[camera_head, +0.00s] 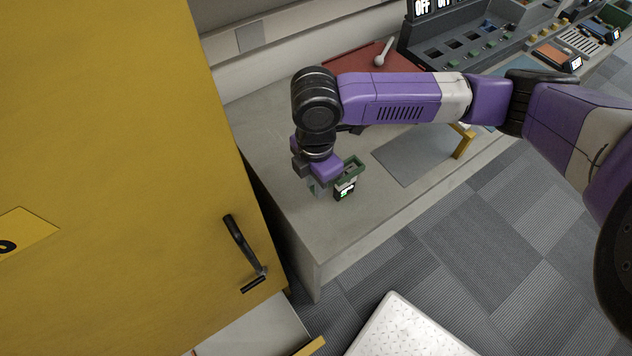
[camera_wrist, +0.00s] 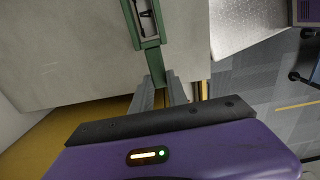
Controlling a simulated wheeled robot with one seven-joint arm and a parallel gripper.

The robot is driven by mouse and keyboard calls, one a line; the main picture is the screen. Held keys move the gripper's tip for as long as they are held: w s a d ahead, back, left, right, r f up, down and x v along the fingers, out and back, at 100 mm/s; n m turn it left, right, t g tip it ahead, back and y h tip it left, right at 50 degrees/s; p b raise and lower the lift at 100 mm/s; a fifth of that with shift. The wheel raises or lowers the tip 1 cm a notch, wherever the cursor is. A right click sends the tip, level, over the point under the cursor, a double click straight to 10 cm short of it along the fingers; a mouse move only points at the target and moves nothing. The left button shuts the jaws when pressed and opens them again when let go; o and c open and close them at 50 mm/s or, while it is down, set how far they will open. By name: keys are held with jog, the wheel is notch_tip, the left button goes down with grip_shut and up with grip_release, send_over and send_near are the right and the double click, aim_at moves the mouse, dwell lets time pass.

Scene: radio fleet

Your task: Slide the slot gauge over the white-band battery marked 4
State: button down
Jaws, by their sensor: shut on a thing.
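My gripper (camera_head: 318,184) is shut on the handle of the green slot gauge (camera_head: 352,166). In the wrist view, the fingers (camera_wrist: 160,88) pinch the handle, and the gauge's open frame (camera_wrist: 136,12) reaches away from them. A small dark battery (camera_head: 344,193) with a pale band and a lit green-white face stands on the grey bench, right under the gauge. In the wrist view, a dark shape shows inside the slot. I cannot tell whether the frame is around the battery's top or just above it. Its number is too small to read.
The grey bench (camera_head: 265,135) is clear around the battery. A yellow cabinet (camera_head: 120,130) with a black handle stands close on the left. A red tray (camera_head: 350,68) and a socketed console (camera_head: 445,48) are behind.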

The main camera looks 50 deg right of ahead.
jog(key=shift+r+p, duration=1.05)
jog(key=shift+r, duration=0.3)
jog(key=shift+f, duration=0.1)
